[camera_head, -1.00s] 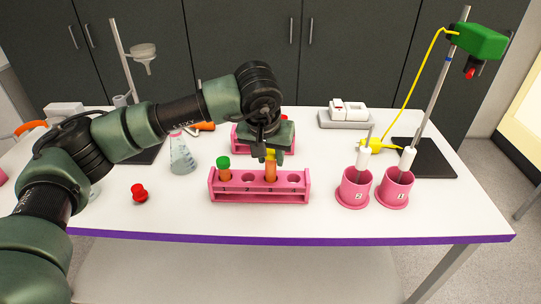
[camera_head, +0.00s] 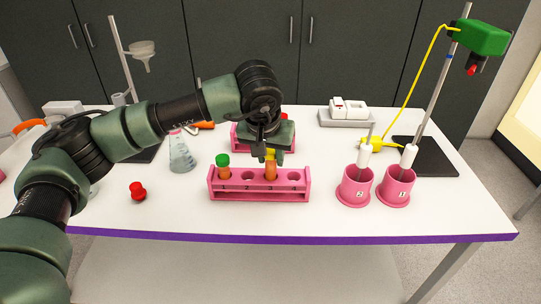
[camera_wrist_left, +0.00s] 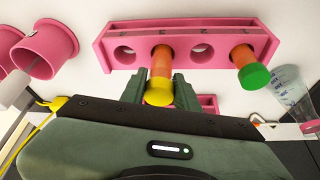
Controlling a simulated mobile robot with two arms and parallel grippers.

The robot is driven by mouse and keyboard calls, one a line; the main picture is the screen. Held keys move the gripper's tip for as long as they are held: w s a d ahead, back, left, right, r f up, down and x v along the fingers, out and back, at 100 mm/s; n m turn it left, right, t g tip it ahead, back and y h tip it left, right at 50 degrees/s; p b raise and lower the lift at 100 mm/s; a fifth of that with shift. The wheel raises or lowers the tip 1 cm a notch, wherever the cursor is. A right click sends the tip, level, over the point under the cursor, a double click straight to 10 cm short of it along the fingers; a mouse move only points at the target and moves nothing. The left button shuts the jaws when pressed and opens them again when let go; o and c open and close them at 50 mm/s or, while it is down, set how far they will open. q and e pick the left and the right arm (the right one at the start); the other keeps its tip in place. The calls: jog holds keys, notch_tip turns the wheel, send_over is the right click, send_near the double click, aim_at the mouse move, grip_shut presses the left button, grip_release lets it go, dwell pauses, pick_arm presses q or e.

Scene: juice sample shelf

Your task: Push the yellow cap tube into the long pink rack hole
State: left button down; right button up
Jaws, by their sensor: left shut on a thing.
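The yellow cap tube (camera_head: 270,172) with orange liquid stands upright in the third hole from the left of the long pink rack (camera_head: 258,197). In the wrist view the yellow cap (camera_wrist_left: 159,93) lies between the two fingers of my left gripper (camera_wrist_left: 159,84), which is shut on the tube near its cap. In the head view the left gripper (camera_head: 268,152) is just above the rack and hides part of the cap. Whether the tube is fully seated I cannot tell. My right gripper is not in view.
A green-capped tube (camera_head: 224,168) stands in the rack's leftmost hole; the other two holes look empty. Another pink rack (camera_head: 237,138) is behind. A flask (camera_head: 181,155) and red stopper (camera_head: 137,190) are left; pink cups (camera_head: 355,188) with white probes are right.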

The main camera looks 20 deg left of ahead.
pick_arm(q)
jog(key=shift+f+b, duration=0.95)
jog(key=shift+f, duration=0.1)
jog(key=c, duration=1)
grip_release()
jog(key=shift+o, duration=0.2)
